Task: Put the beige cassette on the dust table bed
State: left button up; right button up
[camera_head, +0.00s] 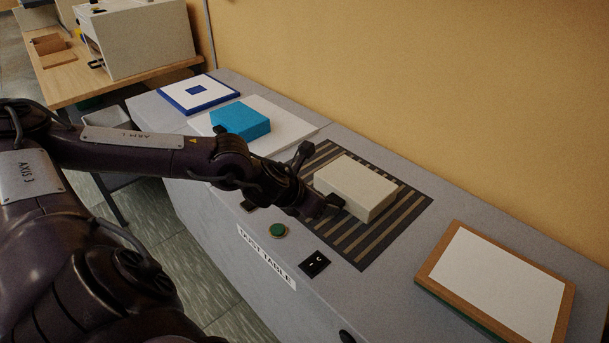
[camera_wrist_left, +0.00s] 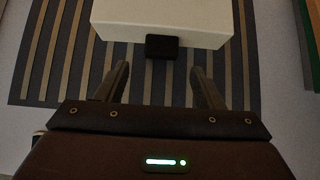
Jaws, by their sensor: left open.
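The beige cassette (camera_head: 356,187) is a flat box lying on the dark striped bed (camera_head: 365,248) of the dust table, near the middle of the stripes. In the left wrist view the beige cassette (camera_wrist_left: 163,18) shows at the top, with a small black block (camera_wrist_left: 162,46) on its near side. My left gripper (camera_head: 318,178) is open at the cassette's left end. In the left wrist view the fingers of my left gripper (camera_wrist_left: 162,88) are spread, with nothing between their tips, and the cassette lies beyond them. My right gripper is not in view.
A blue block (camera_head: 240,120) sits on a white plate (camera_head: 283,130) left of the bed. A blue-bordered white panel (camera_head: 197,94) lies farther back. A brown-framed white panel (camera_head: 497,284) lies at the right. A yellow wall stands behind.

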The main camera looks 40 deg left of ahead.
pick_arm(q)
jog(key=v, duration=0.7)
dwell(0.5)
